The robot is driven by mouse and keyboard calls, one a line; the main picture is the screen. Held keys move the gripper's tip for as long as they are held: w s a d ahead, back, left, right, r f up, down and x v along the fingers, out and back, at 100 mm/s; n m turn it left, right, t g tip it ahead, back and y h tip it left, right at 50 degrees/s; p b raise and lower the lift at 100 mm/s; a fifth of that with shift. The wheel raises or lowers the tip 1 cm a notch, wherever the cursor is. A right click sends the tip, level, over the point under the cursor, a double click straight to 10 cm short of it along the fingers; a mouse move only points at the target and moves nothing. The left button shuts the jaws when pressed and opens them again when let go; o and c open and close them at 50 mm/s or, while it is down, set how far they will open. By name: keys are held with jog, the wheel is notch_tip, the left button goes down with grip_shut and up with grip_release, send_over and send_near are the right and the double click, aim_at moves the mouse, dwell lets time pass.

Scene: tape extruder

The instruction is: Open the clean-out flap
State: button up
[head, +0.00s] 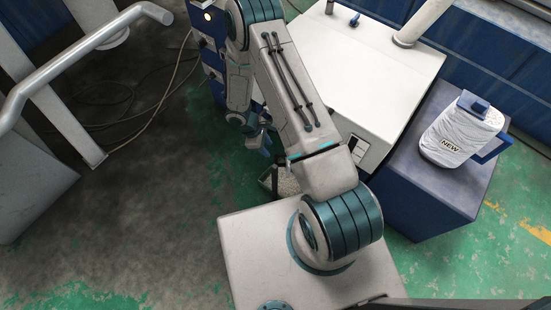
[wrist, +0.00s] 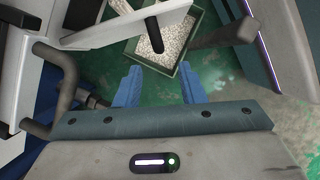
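My gripper (wrist: 160,72) has its two blue fingers spread apart with nothing between them. It also shows in the head view (head: 258,136), beside the white machine (head: 385,70) and partly hidden by my arm. In the wrist view a pale panel (wrist: 115,33) with a dark rounded bar (wrist: 153,36) lies beyond the fingertips, apart from them. It may be the clean-out flap, but I cannot tell for sure, nor whether it is open. Below it is a green-rimmed bin (wrist: 187,42) of pale pellets. The bin also shows in the head view (head: 286,184), mostly behind my arm.
A dark curved handle (wrist: 65,90) stands close to the left finger in the wrist view. A white "NEW" container (head: 455,130) sits on a blue-grey cabinet (head: 425,175) at right. Cables (head: 150,125) lie on the floor at left. The lower-left floor is clear.

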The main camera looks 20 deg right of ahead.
aim_at(276, 158)
jog(key=b+x, duration=0.2)
jog(key=x, duration=0.7)
jog(key=shift+d+f, duration=0.1)
jog(key=shift+f, duration=0.1)
